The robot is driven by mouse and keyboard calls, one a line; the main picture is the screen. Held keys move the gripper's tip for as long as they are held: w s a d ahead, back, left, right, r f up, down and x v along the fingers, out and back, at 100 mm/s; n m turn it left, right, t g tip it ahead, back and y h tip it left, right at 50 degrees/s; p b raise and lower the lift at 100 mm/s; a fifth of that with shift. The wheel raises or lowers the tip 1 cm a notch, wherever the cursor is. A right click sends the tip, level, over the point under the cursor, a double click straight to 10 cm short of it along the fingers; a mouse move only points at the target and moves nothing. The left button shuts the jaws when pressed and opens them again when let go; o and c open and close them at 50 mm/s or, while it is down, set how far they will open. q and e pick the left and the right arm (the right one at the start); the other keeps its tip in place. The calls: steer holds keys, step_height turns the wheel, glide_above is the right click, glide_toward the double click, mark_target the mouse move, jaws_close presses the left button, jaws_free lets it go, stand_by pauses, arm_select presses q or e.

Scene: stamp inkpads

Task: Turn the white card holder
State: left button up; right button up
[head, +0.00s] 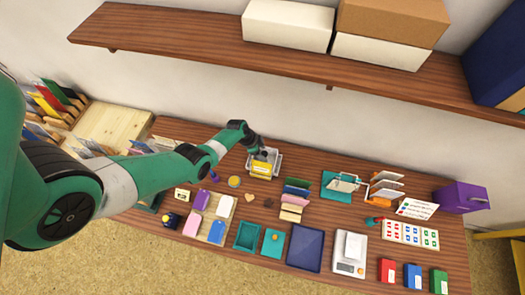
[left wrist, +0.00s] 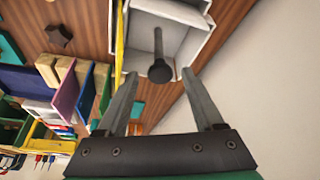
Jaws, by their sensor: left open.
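A white holder (head: 276,158) with a yellow front panel (head: 261,169) stands at the back middle of the table, close to the wall. It also shows in the left wrist view (left wrist: 195,42), where a dark post with a round knob (left wrist: 159,72) stands out from it. My left gripper (left wrist: 160,76) is open, and the knob appears between its fingertips; whether they touch it I cannot tell. In the head view my left gripper (head: 262,151) is over the holder and hides part of it. My right gripper is not in view.
Colored folders (head: 297,187) stand just right of the holder. A teal stand (head: 337,195) and a rack of white cards (head: 385,190) are farther right. A wall shelf (head: 200,40) hangs above.

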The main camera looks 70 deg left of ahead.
arm_select(q)
jaws_close()
stand_by(0.3)
stand_by(1.1)
